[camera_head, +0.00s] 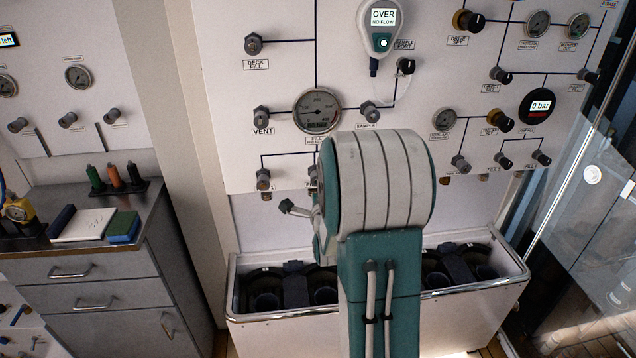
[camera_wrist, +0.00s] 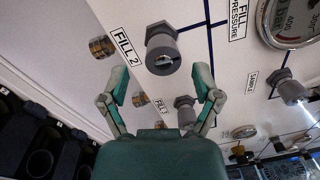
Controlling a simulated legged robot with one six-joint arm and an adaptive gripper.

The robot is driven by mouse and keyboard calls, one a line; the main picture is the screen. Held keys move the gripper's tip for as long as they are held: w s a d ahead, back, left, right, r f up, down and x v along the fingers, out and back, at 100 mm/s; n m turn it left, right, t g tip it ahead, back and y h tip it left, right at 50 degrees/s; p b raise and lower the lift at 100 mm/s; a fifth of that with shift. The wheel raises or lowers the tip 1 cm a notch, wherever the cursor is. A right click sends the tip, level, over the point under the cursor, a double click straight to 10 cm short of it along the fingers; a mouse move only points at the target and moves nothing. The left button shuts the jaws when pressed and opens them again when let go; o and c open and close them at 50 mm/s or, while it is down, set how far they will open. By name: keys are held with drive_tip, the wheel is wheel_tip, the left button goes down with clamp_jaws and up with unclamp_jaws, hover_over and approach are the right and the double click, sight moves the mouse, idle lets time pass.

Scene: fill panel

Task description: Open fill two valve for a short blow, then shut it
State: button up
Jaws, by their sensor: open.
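In the wrist view, the fill two valve (camera_wrist: 163,55) is a grey cylindrical knob on the white panel, beside its "FILL 2" label (camera_wrist: 126,47). My gripper (camera_wrist: 160,88) is open and empty, its two green fingers spread wide. The knob appears just beyond the fingertips, roughly centred between them and not gripped. A second similar knob (camera_wrist: 186,112) with a fill label shows between the fingers, nearer the right one.
A brass fitting (camera_wrist: 102,46) sits beside the label. The fill pressure gauge (camera_head: 318,110) and sample valve (camera_head: 369,112) are above my arm. A white-walled bin (camera_head: 275,318) with dark round wells stands below the panel.

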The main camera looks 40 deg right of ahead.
drive_tip(key=v, duration=0.5)
idle(0.4)
